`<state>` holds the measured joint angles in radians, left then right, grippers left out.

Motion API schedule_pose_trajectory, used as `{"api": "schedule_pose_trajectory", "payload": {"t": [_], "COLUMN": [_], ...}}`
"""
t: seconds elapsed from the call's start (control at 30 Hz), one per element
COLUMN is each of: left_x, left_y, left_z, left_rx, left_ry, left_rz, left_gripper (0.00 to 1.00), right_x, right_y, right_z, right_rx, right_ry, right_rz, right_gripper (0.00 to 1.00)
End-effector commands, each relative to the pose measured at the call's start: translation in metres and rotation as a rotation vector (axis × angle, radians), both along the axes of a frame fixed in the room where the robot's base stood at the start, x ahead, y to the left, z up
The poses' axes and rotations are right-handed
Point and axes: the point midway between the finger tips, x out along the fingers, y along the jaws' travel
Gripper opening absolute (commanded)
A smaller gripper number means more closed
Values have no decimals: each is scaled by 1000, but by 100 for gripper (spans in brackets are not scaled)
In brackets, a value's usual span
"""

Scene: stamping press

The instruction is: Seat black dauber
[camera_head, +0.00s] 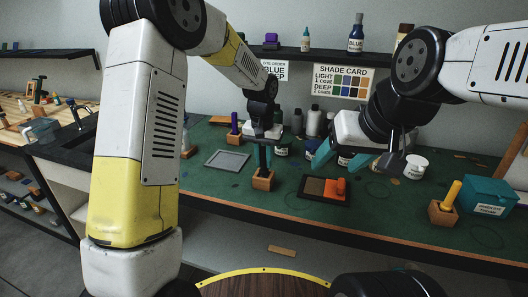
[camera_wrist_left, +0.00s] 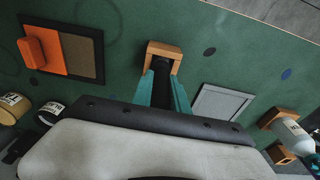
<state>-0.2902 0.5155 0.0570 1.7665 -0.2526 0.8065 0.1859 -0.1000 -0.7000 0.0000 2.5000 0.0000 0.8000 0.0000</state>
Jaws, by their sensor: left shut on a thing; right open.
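The black dauber (camera_head: 262,159) stands upright at the wooden holder block (camera_head: 263,181) near the front of the green table. My left gripper (camera_head: 262,143) is shut on it from above. In the left wrist view the black dauber (camera_wrist_left: 162,88) sits between the teal fingers, and its far end overlaps the opening of the wooden block (camera_wrist_left: 164,48). I cannot tell how deep it sits. My right gripper (camera_head: 340,160) is open and empty, with its teal fingers spread above the table behind the stamp pad.
An orange stamp block (camera_head: 335,188) lies on the dark-framed pad (camera_head: 313,188). A grey tray (camera_head: 226,160) lies left of the holder. A yellow dauber (camera_head: 450,194) and teal box (camera_head: 488,195) stand right. A purple dauber (camera_head: 234,123) and bottles stand at the back.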

Motion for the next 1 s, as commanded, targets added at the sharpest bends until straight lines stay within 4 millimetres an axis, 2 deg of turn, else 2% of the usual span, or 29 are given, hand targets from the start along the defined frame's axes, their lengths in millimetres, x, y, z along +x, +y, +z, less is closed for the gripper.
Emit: {"api": "schedule_pose_trajectory", "payload": {"t": [0.3, 0.67, 0.7, 0.8, 1.0], "left_x": [0, 0, 0, 0, 0], "left_y": [0, 0, 0, 0, 0], "left_z": [-9, -10, -10, -10, -10], "left_rx": [0, 0, 0, 0, 0], "left_ry": [0, 1, 1, 1, 1], "left_rz": [0, 0, 0, 0, 0], "left_gripper": [0, 0, 23, 43, 45], "right_x": [0, 0, 0, 0, 0], "right_y": [0, 0, 0, 0, 0], "right_z": [0, 0, 0, 0, 0], "right_rx": [0, 0, 0, 0, 0], "right_ry": [0, 0, 0, 0, 0], "right_rz": [0, 0, 0, 0, 0], "right_gripper": [61, 61, 61, 61, 61]}}
